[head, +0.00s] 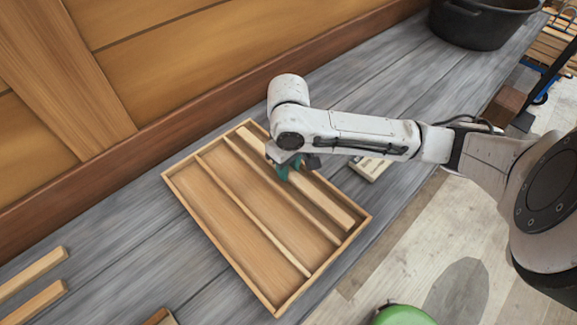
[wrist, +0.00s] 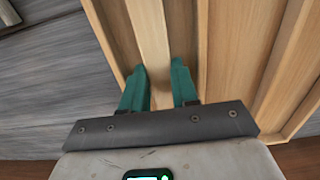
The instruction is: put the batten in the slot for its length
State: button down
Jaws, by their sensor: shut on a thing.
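A wooden tray (head: 178,186) lies on the grey planks, split lengthwise by two thin dividers into three slots of differing width. A pale batten (head: 322,201) lies lengthwise along the right-hand slot, between the right divider and the right wall. My gripper (head: 285,170) reaches down over that slot, its green fingers shut on the batten about mid-length. In the wrist view, the batten (wrist: 148,38) runs between the fingertips of my gripper (wrist: 158,75), roughly parallel to the tray's dividers. I cannot tell whether its underside touches the tray floor.
Two loose battens (head: 32,272) (head: 36,302) lie on the planks at the left. A small pale wooden block-like item (head: 370,166) sits right of the tray, under my arm. A black pot (head: 480,24) stands at the far right. A plank wall rises behind; the left planks are mostly clear.

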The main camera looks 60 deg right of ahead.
jog(key=shift+f, duration=0.2)
jog(key=shift+f, duration=0.15)
jog(key=c, duration=0.8)
grip_release()
jog(key=shift+c, duration=0.2)
notch_tip(320, 180, up, 12)
dwell(0.3)
